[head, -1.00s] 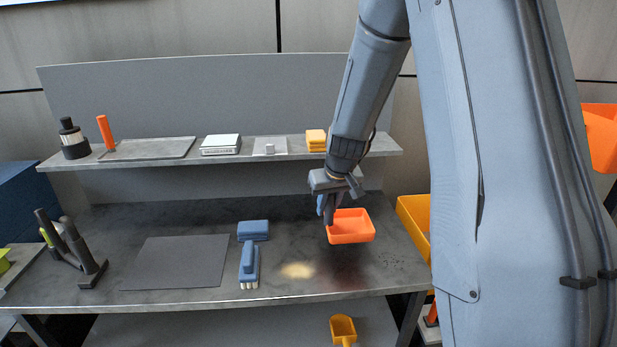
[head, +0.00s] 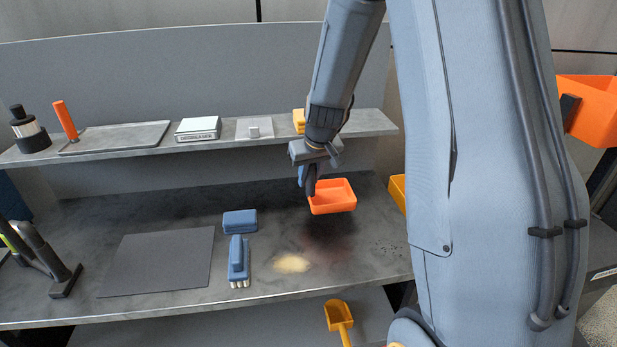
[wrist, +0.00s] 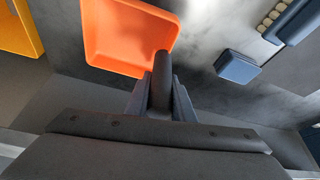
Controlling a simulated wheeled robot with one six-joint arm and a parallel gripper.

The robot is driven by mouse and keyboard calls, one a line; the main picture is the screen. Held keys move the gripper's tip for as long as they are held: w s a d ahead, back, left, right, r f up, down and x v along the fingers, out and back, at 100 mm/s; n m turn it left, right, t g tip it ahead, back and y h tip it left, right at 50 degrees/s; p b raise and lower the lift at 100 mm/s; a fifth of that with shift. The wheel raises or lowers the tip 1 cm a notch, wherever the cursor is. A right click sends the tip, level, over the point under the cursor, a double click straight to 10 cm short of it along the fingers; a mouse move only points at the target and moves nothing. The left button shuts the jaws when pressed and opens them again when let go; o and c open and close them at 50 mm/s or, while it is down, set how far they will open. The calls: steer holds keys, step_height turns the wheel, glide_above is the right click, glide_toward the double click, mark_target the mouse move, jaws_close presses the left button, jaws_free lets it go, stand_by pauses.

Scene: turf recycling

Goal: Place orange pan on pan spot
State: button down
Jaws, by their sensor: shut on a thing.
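The orange pan (head: 332,197) is a shallow rectangular tray near the back right of the bench. My gripper (head: 310,188) is shut on its dark handle, at the pan's left side in the head view. In the wrist view, the pan (wrist: 125,38) extends beyond the fingertips (wrist: 160,88), with the handle between them. The pan looks raised over the bench, but the gap is hard to judge. A flat dark grey mat (head: 158,262) lies bare on the bench at left. Which surface is the pan spot is not marked.
A blue brush (head: 238,258) and blue block (head: 240,221) lie between mat and pan. Pale powder (head: 292,263) and dark dirt (head: 328,240) mark the bench (head: 270,295). The shelf above holds a grey tray (head: 115,137) and a scale (head: 198,128). A yellow bin (head: 397,190) stands right.

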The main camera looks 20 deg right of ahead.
mark_target(312, 188)
steer(key=shift+f+b, duration=3.75)
steer(key=shift+f, duration=0.1)
steer(key=shift+f+b, duration=0.3)
steer(key=c, duration=1.1)
jaws_free()
steer(key=shift+r, duration=0.1)
steer(key=shift+b+v, duration=0.4)
steer(key=shift+v, duration=3.45)
steer(key=shift+s, duration=0.1)
steer(key=s+a+f+g, duration=0.1)
steer(key=s+a, duration=0.1)
steer(key=s, duration=0.4)
steer(key=s+a+f+g, duration=0.1)
steer(key=s+a+f, duration=0.1)
steer(key=s, duration=0.5)
steer(key=s+a+f+g, duration=0.1)
steer(key=s+a+f, duration=0.1)
steer(key=s, duration=0.4)
steer(key=shift+s+a+f+g, duration=0.1)
steer(key=shift+s+a+g, duration=0.05)
steer(key=shift+a, duration=0.3)
steer(key=shift+s+a+f+g, duration=0.1)
steer(key=shift+s+a+g, duration=0.05)
steer(key=shift+a, duration=0.3)
